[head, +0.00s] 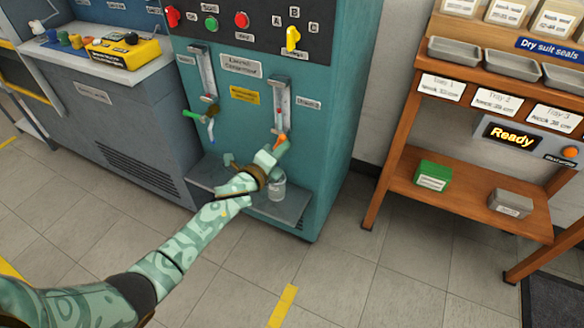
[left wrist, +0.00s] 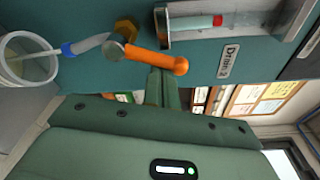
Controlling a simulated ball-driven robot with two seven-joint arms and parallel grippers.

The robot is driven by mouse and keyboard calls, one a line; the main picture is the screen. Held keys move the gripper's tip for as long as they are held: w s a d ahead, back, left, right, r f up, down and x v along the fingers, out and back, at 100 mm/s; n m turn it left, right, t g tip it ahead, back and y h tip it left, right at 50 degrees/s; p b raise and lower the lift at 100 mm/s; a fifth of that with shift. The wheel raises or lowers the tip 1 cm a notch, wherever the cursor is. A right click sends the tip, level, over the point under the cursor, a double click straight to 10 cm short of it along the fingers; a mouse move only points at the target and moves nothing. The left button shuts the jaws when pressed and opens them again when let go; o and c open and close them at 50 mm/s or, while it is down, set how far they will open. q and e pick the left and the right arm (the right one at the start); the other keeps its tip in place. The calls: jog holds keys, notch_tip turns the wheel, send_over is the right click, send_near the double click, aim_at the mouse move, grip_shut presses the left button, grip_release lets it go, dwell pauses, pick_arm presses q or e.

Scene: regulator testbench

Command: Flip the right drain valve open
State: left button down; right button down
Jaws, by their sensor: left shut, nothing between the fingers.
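The right drain valve has an orange lever (head: 283,139), under the right sight tube (head: 281,103) on the teal cabinet. In the left wrist view the lever (left wrist: 155,58) extends from a brass fitting (left wrist: 126,30) on the side away from the blue-tipped spout (left wrist: 85,45), near a "Drain 2" label (left wrist: 229,61). My left gripper (head: 275,152) is shut and empty beside the lever. In the left wrist view its closed fingers (left wrist: 162,88) are close to the lever's free end; I cannot tell whether they touch. My right gripper is not in view.
A clear cup (head: 277,188) stands on the cabinet's low shelf (head: 292,207) below the right valve. The left drain valve has a green lever (head: 191,114). A wooden rack (head: 398,165) with trays and a "Ready" display stands to the right. The floor in front is clear.

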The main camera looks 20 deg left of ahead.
pick_arm(q)
jog(key=shift+a+r+n+t+p, duration=0.2)
jog(key=shift+a+n, duration=0.25)
jog(key=shift+n, duration=0.6)
jog(key=shift+a+r+n+t+p, duration=0.1)
jog(key=shift+a+r+n, duration=0.3)
jog(key=shift+n, duration=0.65)
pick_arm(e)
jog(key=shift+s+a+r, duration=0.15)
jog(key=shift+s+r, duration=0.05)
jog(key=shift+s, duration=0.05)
pick_arm(q)
jog(key=shift+a+f, duration=0.1)
jog(key=shift+a, duration=0.05)
